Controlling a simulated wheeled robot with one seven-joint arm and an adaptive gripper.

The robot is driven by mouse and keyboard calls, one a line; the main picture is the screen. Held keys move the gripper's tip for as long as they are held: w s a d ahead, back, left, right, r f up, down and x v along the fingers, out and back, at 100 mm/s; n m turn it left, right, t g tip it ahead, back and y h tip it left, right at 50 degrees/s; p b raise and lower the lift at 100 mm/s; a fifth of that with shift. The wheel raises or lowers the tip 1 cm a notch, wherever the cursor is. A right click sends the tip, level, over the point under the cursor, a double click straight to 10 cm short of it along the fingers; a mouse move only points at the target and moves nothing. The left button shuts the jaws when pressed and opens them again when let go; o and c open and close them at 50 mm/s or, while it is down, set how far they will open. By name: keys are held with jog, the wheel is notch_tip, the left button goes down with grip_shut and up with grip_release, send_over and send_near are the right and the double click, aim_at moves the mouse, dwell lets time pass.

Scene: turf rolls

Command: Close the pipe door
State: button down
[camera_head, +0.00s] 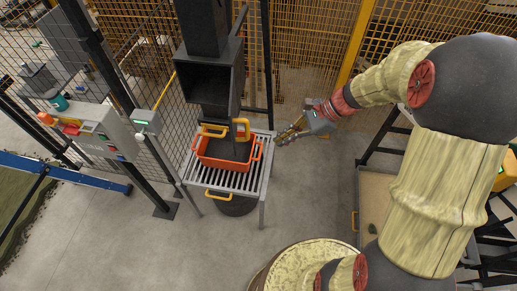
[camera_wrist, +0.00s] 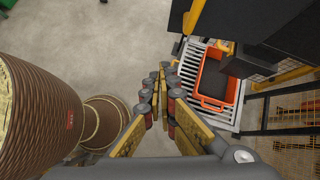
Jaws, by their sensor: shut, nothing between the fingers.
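The dark pipe (camera_head: 203,85) hangs upright above an orange crate (camera_head: 250,152), with a dark, open-looking mouth on its front. Yellow handles (camera_head: 241,126) show near its lower end; I cannot clearly make out the door's edges or how far it stands open. My gripper (camera_head: 280,138) is shut and empty, to the right of the pipe and crate and apart from both. In the wrist view the fingers (camera_wrist: 164,80) point up the picture, and the dark pipe (camera_wrist: 235,20) and orange crate (camera_wrist: 231,95) lie to their upper right.
The crate rests on a slatted metal table (camera_head: 247,183). A control box (camera_head: 103,135) stands at the left. Mesh fencing (camera_head: 310,45) closes off the back. A large round roll (camera_head: 300,262) stands at the front. Bare floor lies between the table and my arm.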

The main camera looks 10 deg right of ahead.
jog(key=w+a+f+m, duration=0.1)
jog(key=a+f, duration=0.2)
jog(key=a, duration=0.2)
jog(key=w+a+f+m+p, duration=0.1)
jog(key=a+f, duration=0.2)
jog(key=a, duration=0.3)
jog(key=shift+w+a, duration=0.25)
jog(key=shift+w, duration=0.05)
jog(key=shift+a, duration=0.15)
